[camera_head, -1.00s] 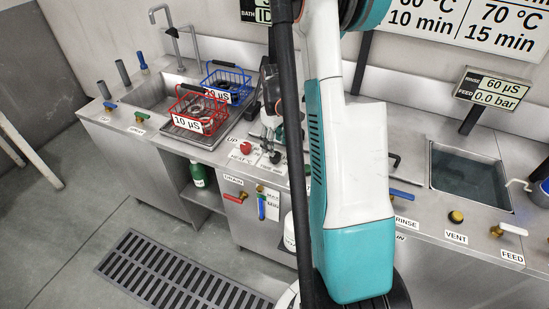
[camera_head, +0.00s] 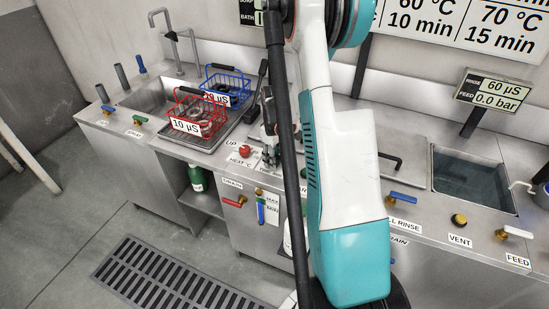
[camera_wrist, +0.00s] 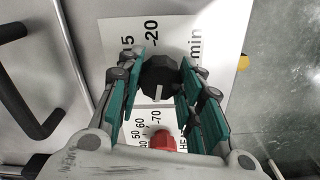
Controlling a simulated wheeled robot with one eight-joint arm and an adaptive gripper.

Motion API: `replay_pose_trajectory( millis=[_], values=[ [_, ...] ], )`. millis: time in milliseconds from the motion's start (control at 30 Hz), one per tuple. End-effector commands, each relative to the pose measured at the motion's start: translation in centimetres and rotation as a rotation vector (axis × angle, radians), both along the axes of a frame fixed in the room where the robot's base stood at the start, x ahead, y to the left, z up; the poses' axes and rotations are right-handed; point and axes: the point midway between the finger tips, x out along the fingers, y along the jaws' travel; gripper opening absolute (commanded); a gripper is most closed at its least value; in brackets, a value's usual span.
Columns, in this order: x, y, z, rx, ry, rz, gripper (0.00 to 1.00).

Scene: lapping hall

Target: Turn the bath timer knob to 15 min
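In the wrist view the black bath timer knob (camera_wrist: 160,76) stands on a white dial plate (camera_wrist: 195,18) marked 15, 20 and min. A light pointer mark shows on the knob's side nearer a red knob (camera_wrist: 162,141). My gripper (camera_wrist: 161,62) has its two green-padded fingers on either side of the black knob, with the tips close to its sides. I cannot tell whether they touch it. In the head view my gripper (camera_head: 269,132) is partly hidden by my arm, and the timer knob cannot be made out.
The red knob, with a scale of 50, 60 and 70, sits close to the fingers. Left of my arm are a red basket (camera_head: 199,117), a blue basket (camera_head: 226,84) and a sink (camera_head: 158,98). A water-filled tank (camera_head: 470,181) is at the right. Black handles (camera_wrist: 22,105) edge the wrist view.

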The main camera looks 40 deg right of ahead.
Motion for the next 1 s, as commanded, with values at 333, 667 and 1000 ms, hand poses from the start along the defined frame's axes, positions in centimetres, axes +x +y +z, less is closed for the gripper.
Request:
replay_pose_trajectory(
  millis=[333, 667, 1000],
  values=[
    [-0.01, 0.0, -0.03, 0.0, 0.0, -0.03, 0.1],
    [0.0, -0.02, -0.07, 0.0, 0.0, -0.226, 0.1],
    [0.01, -0.04, -0.07, 0.0, 0.0, -0.546, 0.1]
  ],
)
